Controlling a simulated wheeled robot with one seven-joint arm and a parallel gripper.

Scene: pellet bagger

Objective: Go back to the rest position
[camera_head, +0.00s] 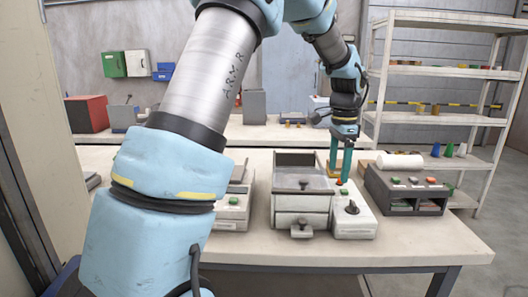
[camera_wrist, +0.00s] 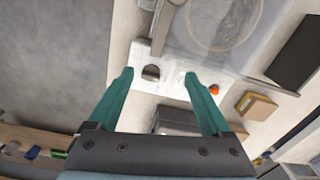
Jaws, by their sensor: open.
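My gripper (camera_head: 340,178) has two teal fingers and points down over the back of a white control box (camera_head: 352,226) at the right side of the pellet bagger (camera_head: 301,205). The fingers are apart with nothing between them. In the wrist view my gripper (camera_wrist: 158,76) is open above the pale panel, with a dark knob (camera_wrist: 151,72) seen between the fingers and an orange-red button (camera_wrist: 214,90) just beyond the right finger. Whether the fingertips touch the box cannot be told. The box also carries a green button (camera_head: 344,193) and a black knob (camera_head: 352,208).
Another small device (camera_head: 233,208) is left of the bagger. A back bench (camera_head: 265,133) and a shelf rack (camera_head: 440,75) stand behind. The table's front right is clear.

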